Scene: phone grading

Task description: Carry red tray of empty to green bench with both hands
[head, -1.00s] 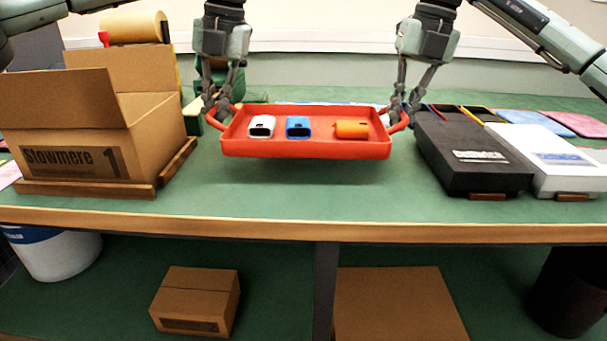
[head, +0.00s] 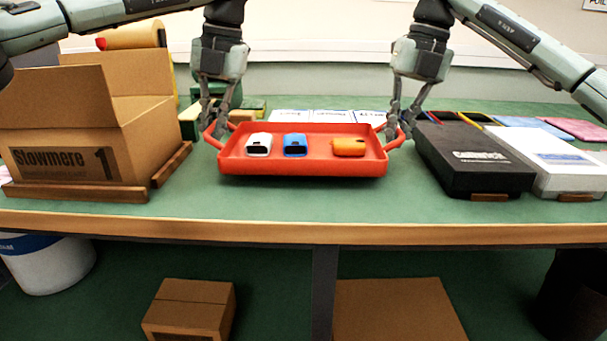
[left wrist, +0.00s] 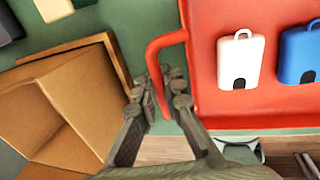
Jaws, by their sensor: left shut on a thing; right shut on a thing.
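The red tray (head: 300,170) is level over the green bench (head: 280,205), close to or on its surface; I cannot tell if it touches. It carries a white item (head: 259,144), a blue item (head: 295,145) and an orange item (head: 349,147). My left gripper (head: 214,130) is shut on the tray's left handle, which also shows between the fingers in the left wrist view (left wrist: 158,75). My right gripper (head: 396,130) is shut on the right handle.
An open cardboard box (head: 75,160) in a wooden frame stands left of the tray. A black box (head: 470,160) and a white box (head: 550,165) stand to the right. White labelled cards (head: 330,116) lie behind the tray. Bare bench lies in front.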

